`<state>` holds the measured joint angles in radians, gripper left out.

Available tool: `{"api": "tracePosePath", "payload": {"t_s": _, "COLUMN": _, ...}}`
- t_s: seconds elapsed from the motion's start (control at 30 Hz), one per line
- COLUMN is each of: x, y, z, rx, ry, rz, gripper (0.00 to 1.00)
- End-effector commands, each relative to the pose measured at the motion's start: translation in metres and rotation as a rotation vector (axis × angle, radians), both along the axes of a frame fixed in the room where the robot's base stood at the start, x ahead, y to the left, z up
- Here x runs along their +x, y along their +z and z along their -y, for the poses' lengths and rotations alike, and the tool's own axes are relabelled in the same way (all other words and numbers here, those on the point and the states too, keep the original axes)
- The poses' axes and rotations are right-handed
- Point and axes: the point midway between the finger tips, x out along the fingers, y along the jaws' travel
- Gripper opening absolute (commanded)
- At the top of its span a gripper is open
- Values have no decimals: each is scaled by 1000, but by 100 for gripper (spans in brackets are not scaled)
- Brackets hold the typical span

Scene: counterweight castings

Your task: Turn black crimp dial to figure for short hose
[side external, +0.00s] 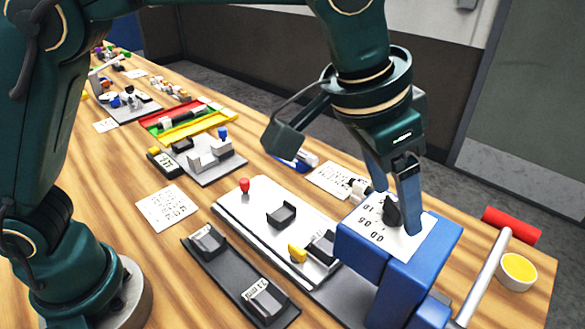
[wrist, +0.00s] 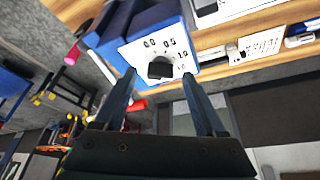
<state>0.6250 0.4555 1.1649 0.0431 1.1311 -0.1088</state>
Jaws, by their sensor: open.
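The black crimp dial (side external: 391,212) sits on a white figure plate (side external: 408,238) on top of a blue block-shaped machine (side external: 365,252). In the wrist view the dial (wrist: 160,68) shows in the middle, with figures around it such as 0.0, 0.5 and 1.0. Which figure it points at is too small to tell. My gripper (side external: 396,200) is open, its fingers pointing down at the dial. In the wrist view the fingertips (wrist: 158,77) lie on either side of the dial; I cannot tell whether they touch it or the plate.
Printed cards lie behind the machine (side external: 332,180) and at left (side external: 167,208), their text unreadable. A white board (side external: 250,210) and dark tray (side external: 240,277) stand left of the machine. A red cylinder (side external: 511,225), pale bar (side external: 484,277) and yellow-topped cup (side external: 518,271) are at right.

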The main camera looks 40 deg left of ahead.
Motion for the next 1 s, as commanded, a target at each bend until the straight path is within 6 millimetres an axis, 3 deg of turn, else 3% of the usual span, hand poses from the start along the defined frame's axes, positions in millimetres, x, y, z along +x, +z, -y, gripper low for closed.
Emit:
{"api": "tracePosePath", "payload": {"t_s": 0.3, "x": 2, "y": -5, "z": 1, "rx": -1, "ry": 2, "rz": 0, "gripper": 72}}
{"api": "tracePosePath", "payload": {"t_s": 0.33, "x": 2, "y": -5, "z": 1, "rx": -1, "ry": 2, "rz": 0, "gripper": 69}}
{"api": "tracePosePath", "payload": {"t_s": 0.5, "x": 2, "y": -5, "z": 1, "rx": -1, "ry": 2, "rz": 0, "gripper": 4}}
{"api": "tracePosePath", "payload": {"t_s": 0.53, "x": 2, "y": -5, "z": 1, "rx": -1, "ry": 2, "rz": 0, "gripper": 0}}
{"api": "tracePosePath", "payload": {"t_s": 0.73, "x": 2, "y": -5, "z": 0, "rx": -1, "ry": -31, "rz": -2, "gripper": 0}}
{"api": "tracePosePath", "payload": {"t_s": 1.0, "x": 3, "y": -5, "z": 0, "rx": -2, "ry": -210, "rz": -2, "gripper": 0}}
